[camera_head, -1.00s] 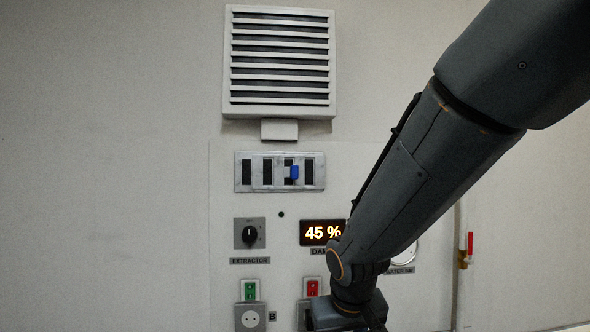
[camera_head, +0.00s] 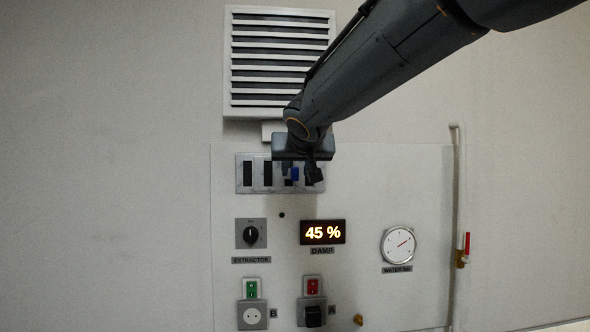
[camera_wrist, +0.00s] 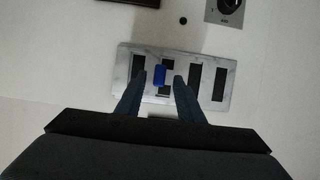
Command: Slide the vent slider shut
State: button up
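The blue vent slider knob (camera_head: 294,173) sits about midway along the third slot from the left in a pale slotted plate (camera_head: 258,175) below the vent. My gripper (camera_head: 302,174) is in front of the plate and partly covers its right half. In the wrist view, seen turned over, the blue knob (camera_wrist: 159,76) lies between my two open fingers (camera_wrist: 158,82). A small gap shows on each side, so the fingers do not appear to touch it. The exact depth between fingertips and plate is hard to tell.
The louvred vent (camera_head: 280,65) above has dark gaps between its slats; my arm crosses its right side. Below are an extractor dial (camera_head: 251,234), a display (camera_head: 323,232) reading 45 %, a water gauge (camera_head: 398,245), switches and sockets. A pipe with a red valve (camera_head: 467,243) is at right.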

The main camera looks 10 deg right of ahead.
aim_at(295, 174)
jog(key=shift+x, duration=1.45)
grip_shut()
